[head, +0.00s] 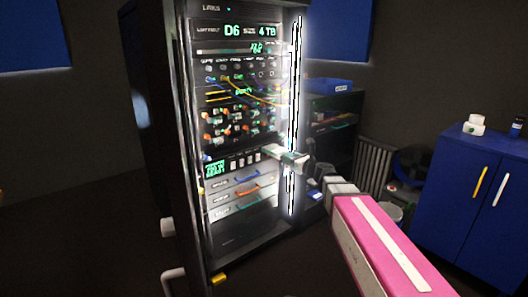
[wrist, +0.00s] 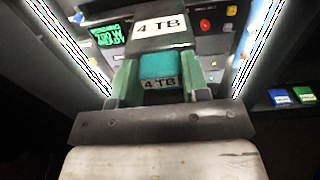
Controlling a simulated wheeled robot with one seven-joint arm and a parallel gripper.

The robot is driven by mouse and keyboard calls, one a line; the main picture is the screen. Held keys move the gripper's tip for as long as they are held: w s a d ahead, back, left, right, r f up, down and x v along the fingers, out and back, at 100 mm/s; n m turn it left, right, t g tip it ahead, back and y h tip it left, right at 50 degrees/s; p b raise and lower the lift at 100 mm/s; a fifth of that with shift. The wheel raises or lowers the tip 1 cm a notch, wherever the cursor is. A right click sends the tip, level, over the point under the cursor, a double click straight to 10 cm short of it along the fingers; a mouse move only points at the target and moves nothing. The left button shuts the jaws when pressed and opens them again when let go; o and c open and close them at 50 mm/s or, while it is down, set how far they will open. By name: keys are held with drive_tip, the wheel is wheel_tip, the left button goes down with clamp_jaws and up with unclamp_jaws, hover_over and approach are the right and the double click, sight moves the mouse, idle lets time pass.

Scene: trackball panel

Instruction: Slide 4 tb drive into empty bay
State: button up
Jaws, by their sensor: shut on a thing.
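The 4 TB drive (wrist: 160,68) has a teal end and a white label reading "4 TB". In the wrist view it sits between the two green-padded fingers of my gripper (wrist: 160,88), which is shut on it. A larger white "4 TB" label (wrist: 165,29) shows just beyond; I cannot tell whether it belongs to the drive or the rack. In the head view my gripper (head: 287,156) is at the rack's (head: 172,110) right front side, level with a row of small slots (head: 245,160). The empty bay is not clearly seen, and contact between drive and rack cannot be told.
The rack's display (head: 245,31) reads "D6" and "4 TB". Cables hang across its upper panel; drawers with coloured handles (head: 240,192) lie below. Blue and green blocks (wrist: 292,97) rest on a shelf to the right. A blue cabinet (head: 455,190) stands at right.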

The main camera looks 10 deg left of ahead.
approach(264, 150)
drive_tip(key=shift+m, duration=0.3)
drive_tip(key=a+r, duration=0.1)
drive_tip(key=a, duration=0.3)
drive_tip(key=a+r, duration=0.1)
drive_tip(key=a, duration=0.1)
drive_tip(key=shift+w+a+r, duration=0.15)
drive_tip(key=shift+a+r, duration=0.1)
drive_tip(key=shift+r, duration=0.1)
drive_tip(key=shift+x, duration=2.9)
drive_tip(key=x, duration=0.9)
drive_tip(key=shift+w, duration=0.4)
idle(2.3)
